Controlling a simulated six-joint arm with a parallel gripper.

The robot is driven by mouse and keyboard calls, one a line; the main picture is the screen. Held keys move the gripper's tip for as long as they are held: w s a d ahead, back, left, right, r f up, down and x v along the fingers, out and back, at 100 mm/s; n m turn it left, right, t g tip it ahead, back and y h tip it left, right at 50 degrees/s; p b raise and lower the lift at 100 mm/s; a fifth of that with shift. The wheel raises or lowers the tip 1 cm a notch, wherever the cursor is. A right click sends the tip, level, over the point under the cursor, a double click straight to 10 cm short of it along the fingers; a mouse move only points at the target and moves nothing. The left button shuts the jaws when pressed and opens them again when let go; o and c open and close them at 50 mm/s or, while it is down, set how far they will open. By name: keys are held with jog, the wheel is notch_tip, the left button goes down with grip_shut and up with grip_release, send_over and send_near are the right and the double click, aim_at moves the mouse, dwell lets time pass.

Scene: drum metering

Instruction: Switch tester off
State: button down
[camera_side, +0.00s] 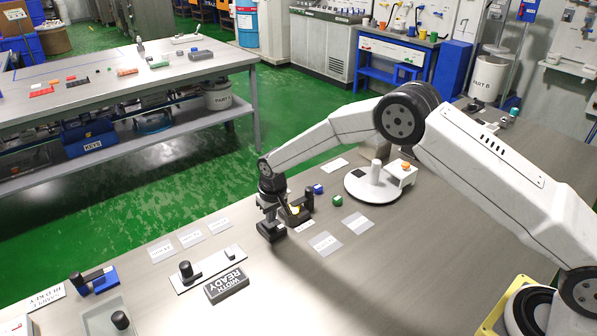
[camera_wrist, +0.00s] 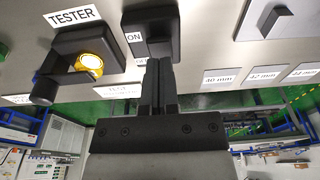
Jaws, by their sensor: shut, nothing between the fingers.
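The tester (camera_wrist: 72,52) is a dark unit under a "TESTER" label in the wrist view, with a yellow lamp (camera_wrist: 90,64) that looks lit. It also shows in the side view (camera_side: 302,208), just right of my gripper. A black switch block (camera_wrist: 165,22) with an "ON" tag (camera_wrist: 134,38) stands beside the tester; in the side view the block (camera_side: 271,232) is below my fingers. My gripper (camera_wrist: 158,66) is shut and empty, its fingertips at the switch block's edge. I cannot tell whether they touch it. The fingers hide part of the block.
A white slide with a black knob (camera_side: 190,272) and a "WIDTH READY" block (camera_side: 226,286) lie left. Blue (camera_side: 317,188) and green (camera_side: 336,199) cubes and a white round stand (camera_side: 371,186) are right. Flat label cards lie around. The bench front is clear.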

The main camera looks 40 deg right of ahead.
aim_at(273, 226)
jog(key=shift+f, duration=1)
dwell(0.9)
jog(key=shift+r, duration=3.55)
jog(key=shift+s+d+r, duration=0.15)
jog(key=s+d+r, duration=0.4)
jog(key=s, duration=0.3)
jog(key=s+d+r, duration=0.3)
jog(key=s+r, duration=0.1)
jog(key=s, duration=0.3)
jog(key=s+d, duration=0.4)
jog(key=s, duration=1.2)
jog(key=shift+r+t, duration=0.15)
jog(key=shift+t, duration=0.25)
